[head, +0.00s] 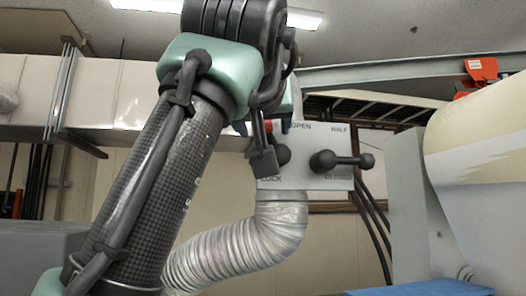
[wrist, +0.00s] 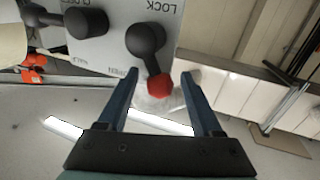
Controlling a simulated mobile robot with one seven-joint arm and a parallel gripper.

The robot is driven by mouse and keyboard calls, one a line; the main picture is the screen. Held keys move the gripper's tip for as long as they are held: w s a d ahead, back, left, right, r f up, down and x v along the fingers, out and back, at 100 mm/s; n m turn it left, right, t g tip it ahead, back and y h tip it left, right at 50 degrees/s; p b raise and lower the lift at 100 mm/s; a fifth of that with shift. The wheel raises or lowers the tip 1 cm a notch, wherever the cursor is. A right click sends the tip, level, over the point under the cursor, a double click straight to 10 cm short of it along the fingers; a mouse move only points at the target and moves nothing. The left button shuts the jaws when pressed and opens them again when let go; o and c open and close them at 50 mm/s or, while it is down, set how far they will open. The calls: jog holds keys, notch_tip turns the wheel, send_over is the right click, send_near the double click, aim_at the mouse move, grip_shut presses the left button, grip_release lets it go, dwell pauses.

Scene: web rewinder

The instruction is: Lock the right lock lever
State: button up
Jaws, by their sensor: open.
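A pale control panel (head: 312,180) is mounted at mid-height in the head view, with words including LOCK, OPEN and HALF. Its lock lever (wrist: 150,50) is dark, with a red knob (wrist: 160,84). In the head view, my arm partly hides this lever, and its red knob (head: 268,127) shows at the upper left of the panel, on the OPEN side. My gripper (wrist: 161,78) is open, one finger on each side of the red knob. I see gaps between the knob and both fingers. The wrist view shows the panel lettering upside down.
A second dark lever (head: 345,161) points right on the same panel, close beside the lock lever. A silver flexible duct (head: 235,253) hangs below the panel. A large pale roll (head: 480,150) stands at the right. Free room shows around the fingers on the ceiling side.

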jog(key=shift+w+f, duration=0.1)
jog(key=shift+w, duration=0.1)
jog(key=shift+s, duration=0.25)
jog(key=c, duration=0.6)
grip_shut()
